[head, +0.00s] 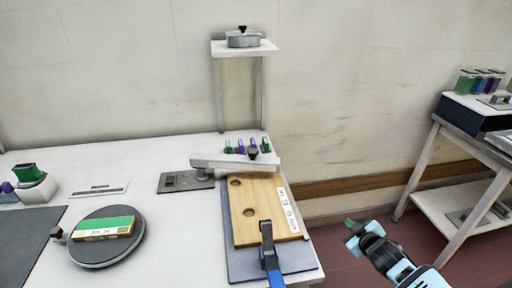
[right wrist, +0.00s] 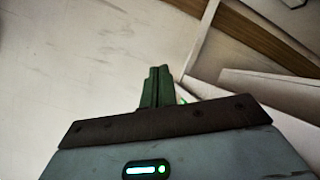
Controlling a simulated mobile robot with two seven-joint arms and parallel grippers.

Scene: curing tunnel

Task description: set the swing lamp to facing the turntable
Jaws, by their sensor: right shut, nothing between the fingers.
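The swing lamp (head: 236,161) is a pale arm on a flat dark grey base (head: 186,181) on the table. Its arm points right, over the far end of a wooden board, away from the turntable. A small dark knob (head: 253,153) sits near its right end. The round grey turntable (head: 134,252) is at the front left, with a green and wood-coloured block (head: 105,228) on it. My right gripper (head: 351,226) is shut and empty, off the table's right edge and apart from the lamp. Its green fingers (right wrist: 157,87) show together in the right wrist view. My left gripper is not in view.
The wooden board (head: 258,215) lies on a grey plate, with a blue-handled clamp (head: 271,262) at its near end. Several green and purple pieces (head: 240,146) stand behind the lamp. A raised shelf (head: 245,49) is at the back. A white side bench (head: 451,127) stands at right.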

